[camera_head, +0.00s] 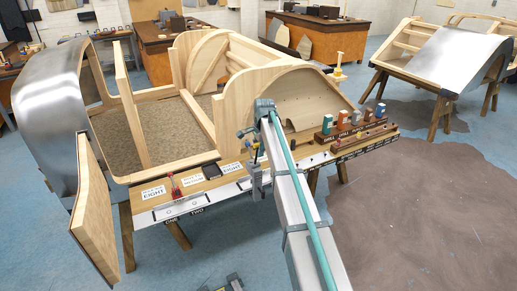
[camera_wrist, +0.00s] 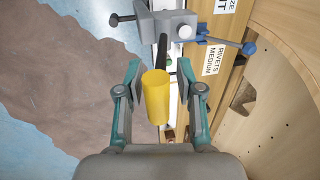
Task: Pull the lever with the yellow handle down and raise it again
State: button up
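The yellow handle (camera_wrist: 157,97) is a cylinder in the middle of the wrist view. My gripper (camera_wrist: 159,68) is open, with one teal-and-grey finger on each side of the handle. A gap shows between the handle and each finger. In the head view my arm covers much of the lever area, and the handle cannot be made out clearly there.
A wooden bench edge with labels such as "RIVETS MEDIUM" (camera_wrist: 213,60) runs right of the handle. In the head view the wooden bodyframe (camera_head: 137,180) stands behind the bench strip. A row of coloured blocks (camera_head: 342,121) stands right of my arm.

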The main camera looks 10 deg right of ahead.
jog(key=shift+c, duration=0.4)
grip_shut()
